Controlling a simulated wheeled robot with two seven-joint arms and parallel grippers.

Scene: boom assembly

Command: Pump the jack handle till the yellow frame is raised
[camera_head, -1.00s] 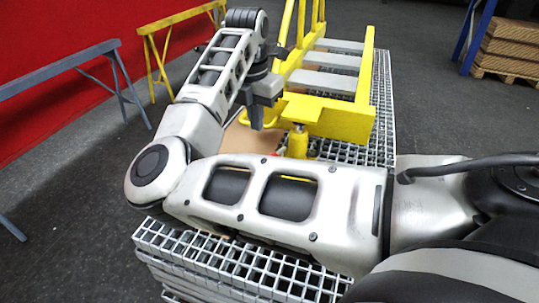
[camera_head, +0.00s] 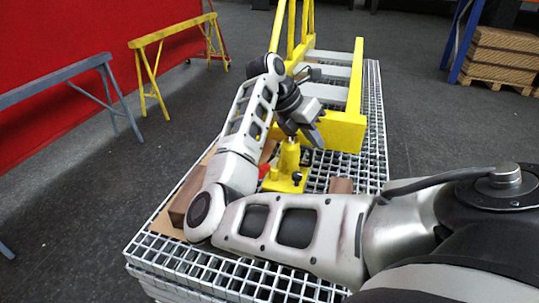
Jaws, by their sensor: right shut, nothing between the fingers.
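The yellow frame (camera_head: 342,131) lies over the metal grating, its near crossbar in front of several grey slats. The yellow jack (camera_head: 286,178) stands on the grating at the frame's near left end, partly behind my right arm. Its top is partly covered by my right gripper, so I cannot tell whether it touches the frame. I cannot make out the jack handle clearly. My right gripper (camera_head: 316,137) is shut and empty, pointing down and right just above the jack and beside the crossbar. My left gripper is not in view.
The grating platform (camera_head: 374,150) carries brown blocks (camera_head: 341,185) near the jack and a brown board at left. A yellow trestle (camera_head: 160,70) and a grey trestle (camera_head: 60,80) stand at left. Stacked boards (camera_head: 505,55) stand at far right. The floor between is clear.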

